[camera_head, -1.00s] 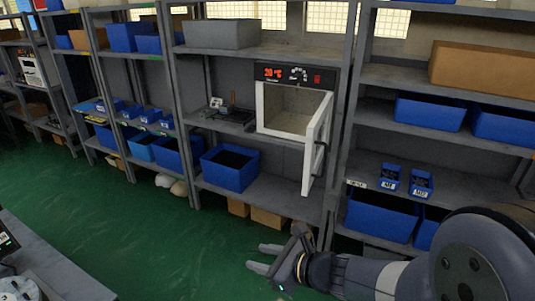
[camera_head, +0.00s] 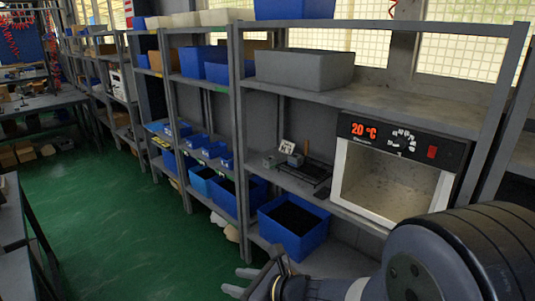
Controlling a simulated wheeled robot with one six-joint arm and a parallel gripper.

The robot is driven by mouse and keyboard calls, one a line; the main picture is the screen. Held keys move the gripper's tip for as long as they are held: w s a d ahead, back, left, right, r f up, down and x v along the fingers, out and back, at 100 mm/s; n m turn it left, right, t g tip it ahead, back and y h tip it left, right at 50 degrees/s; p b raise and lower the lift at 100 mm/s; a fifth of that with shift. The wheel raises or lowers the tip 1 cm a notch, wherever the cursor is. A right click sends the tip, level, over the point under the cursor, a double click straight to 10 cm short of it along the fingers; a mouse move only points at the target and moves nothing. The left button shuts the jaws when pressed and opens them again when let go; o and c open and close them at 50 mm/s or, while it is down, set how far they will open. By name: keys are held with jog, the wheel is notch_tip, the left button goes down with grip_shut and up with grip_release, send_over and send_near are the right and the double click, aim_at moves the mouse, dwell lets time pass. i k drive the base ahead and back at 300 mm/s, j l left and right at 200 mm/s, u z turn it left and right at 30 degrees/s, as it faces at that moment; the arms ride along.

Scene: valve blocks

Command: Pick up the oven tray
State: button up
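A dark, flat, tray-like object (camera_head: 312,173) lies on the middle shelf, just left of the oven; I cannot tell for sure that it is the oven tray. The white oven (camera_head: 385,180) has a black control panel reading 20 °C. Its front is open and no tray is visible inside; its lower right part is hidden by my arm, and the door cannot be made out. My gripper (camera_head: 236,281) is at the bottom centre, low in front of the shelf, with its two fingers apart and nothing between them. It is well away from the dark object.
A blue bin (camera_head: 293,224) stands on the shelf below. A grey bin (camera_head: 305,68) sits on the shelf above. Shelf posts (camera_head: 240,120) flank the bay. A workbench (camera_head: 12,220) is at the left edge. The green floor (camera_head: 120,240) between is clear.

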aim_at(309, 169)
jog(key=i+j+u, duration=0.15)
jog(key=i+u, duration=0.15)
jog(key=i, duration=0.4)
jog(key=i+u, duration=0.3)
jog(key=i, duration=0.4)
jog(key=i+z, duration=0.25)
jog(key=z, duration=0.2)
jog(key=i+j+z, duration=0.2)
jog(key=z, duration=0.25)
jog(key=i+j+z, duration=0.25)
jog(key=z, duration=0.15)
jog(key=i+j+z, duration=0.1)
jog(key=z, duration=0.3)
jog(key=i+j+z, duration=0.15)
jog(key=z, duration=0.25)
jog(key=i+j+z, duration=0.15)
jog(key=z, duration=0.3)
